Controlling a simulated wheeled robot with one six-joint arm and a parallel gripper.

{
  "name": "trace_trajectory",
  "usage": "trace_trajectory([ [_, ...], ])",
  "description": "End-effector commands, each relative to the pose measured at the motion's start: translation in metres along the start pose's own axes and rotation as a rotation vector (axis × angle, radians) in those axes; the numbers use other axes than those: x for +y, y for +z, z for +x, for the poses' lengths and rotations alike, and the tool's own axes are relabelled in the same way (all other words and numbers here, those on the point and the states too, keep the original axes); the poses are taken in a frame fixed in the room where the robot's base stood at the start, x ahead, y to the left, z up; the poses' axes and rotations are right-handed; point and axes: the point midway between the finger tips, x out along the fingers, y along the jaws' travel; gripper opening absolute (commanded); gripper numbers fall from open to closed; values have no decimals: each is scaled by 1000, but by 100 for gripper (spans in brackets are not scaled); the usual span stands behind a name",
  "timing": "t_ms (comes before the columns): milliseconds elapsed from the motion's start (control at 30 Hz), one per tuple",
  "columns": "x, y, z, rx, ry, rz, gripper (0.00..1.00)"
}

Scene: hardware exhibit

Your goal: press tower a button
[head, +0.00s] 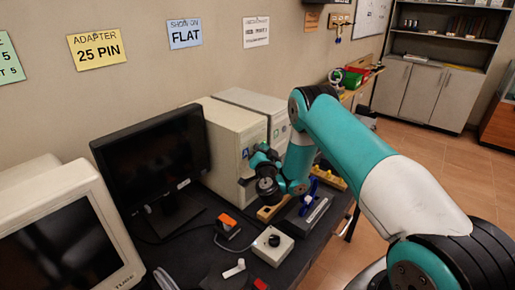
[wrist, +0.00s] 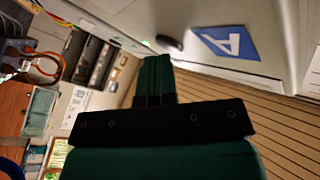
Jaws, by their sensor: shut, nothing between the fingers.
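Tower A (head: 225,140) is a beige computer case beside the black monitor in the head view. Its front panel (wrist: 262,75) fills the upper right of the wrist view, with a blue "A" label (wrist: 228,42). A dark oval button (wrist: 170,43) sits on the panel beside the label. My gripper (wrist: 155,60) is shut and empty, its green fingertips just below the button in the wrist view. Whether they touch it I cannot tell. In the head view my gripper (head: 247,180) is at the tower's front, partly hidden by my wrist, and the button cannot be made out.
A second beige tower (head: 255,103) stands behind tower A. A black monitor (head: 150,160) and an old beige monitor (head: 65,235) are at left. A white box with a black knob (head: 272,246), an orange-topped item (head: 227,222) and a blue-handled device (head: 305,208) lie on the dark table.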

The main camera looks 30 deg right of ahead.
Motion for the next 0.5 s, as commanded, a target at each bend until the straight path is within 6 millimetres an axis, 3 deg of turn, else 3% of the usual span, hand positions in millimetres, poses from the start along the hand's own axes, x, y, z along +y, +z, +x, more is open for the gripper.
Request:
trace_trajectory([
  [500,6,-6,-8,1,0,0,0],
])
